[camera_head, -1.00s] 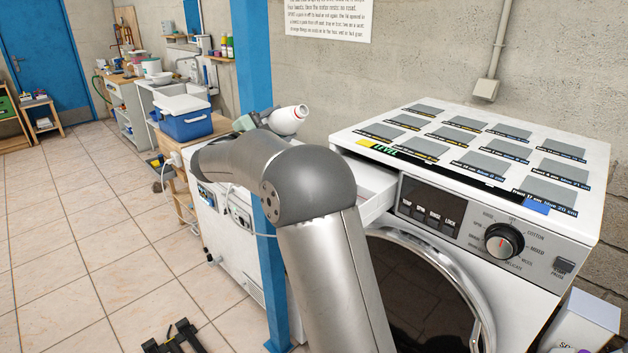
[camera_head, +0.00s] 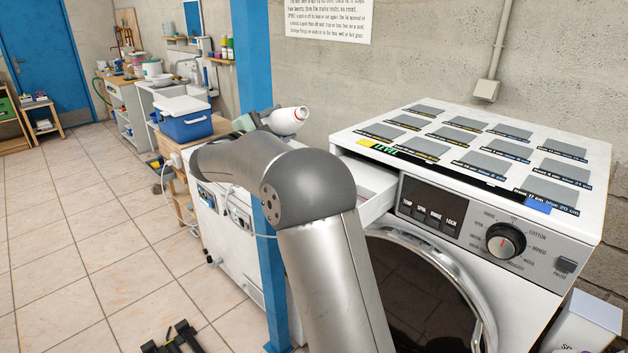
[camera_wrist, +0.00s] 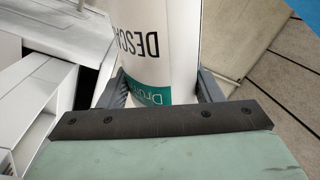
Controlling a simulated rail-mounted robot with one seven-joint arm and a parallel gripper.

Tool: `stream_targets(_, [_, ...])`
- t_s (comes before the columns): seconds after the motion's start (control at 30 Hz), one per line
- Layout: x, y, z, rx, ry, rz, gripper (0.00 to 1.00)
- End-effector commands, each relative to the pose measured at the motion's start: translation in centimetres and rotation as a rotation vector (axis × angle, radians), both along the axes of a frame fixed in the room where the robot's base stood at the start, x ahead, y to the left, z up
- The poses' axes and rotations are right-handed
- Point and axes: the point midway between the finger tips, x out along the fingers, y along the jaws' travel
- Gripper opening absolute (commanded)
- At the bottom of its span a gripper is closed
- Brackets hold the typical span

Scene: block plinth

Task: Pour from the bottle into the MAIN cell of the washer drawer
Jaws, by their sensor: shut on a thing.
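My gripper (camera_wrist: 165,92) is shut on the bottle (camera_wrist: 143,72), which is white with a teal band and dark lettering, partly cut off in the wrist view. In the head view the bottle (camera_head: 287,121) shows as a white end with a reddish ring, lying strongly tilted behind my arm, with its end toward the right. The washer drawer (camera_head: 376,205) is pulled out of the washer's upper left front, below and right of the bottle. Drawer walls (camera_wrist: 40,95) show at the left of the wrist view. My arm hides part of the drawer; I cannot identify the MAIN cell or see any liquid.
The washer (camera_head: 585,235) has grey labelled panels on top and a round door below. A blue post (camera_head: 257,60) stands close behind my arm. A blue cooler (camera_head: 186,125) sits farther back. A white box (camera_head: 588,322) is at lower right. Tiled floor at left is mostly clear.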

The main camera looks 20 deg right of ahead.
Motion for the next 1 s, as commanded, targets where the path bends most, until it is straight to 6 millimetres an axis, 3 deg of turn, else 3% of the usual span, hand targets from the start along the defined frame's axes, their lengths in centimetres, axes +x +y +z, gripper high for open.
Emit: stream_targets(1.0, [0.19,0.07,-0.04,0.022,-0.059,0.000,0.27])
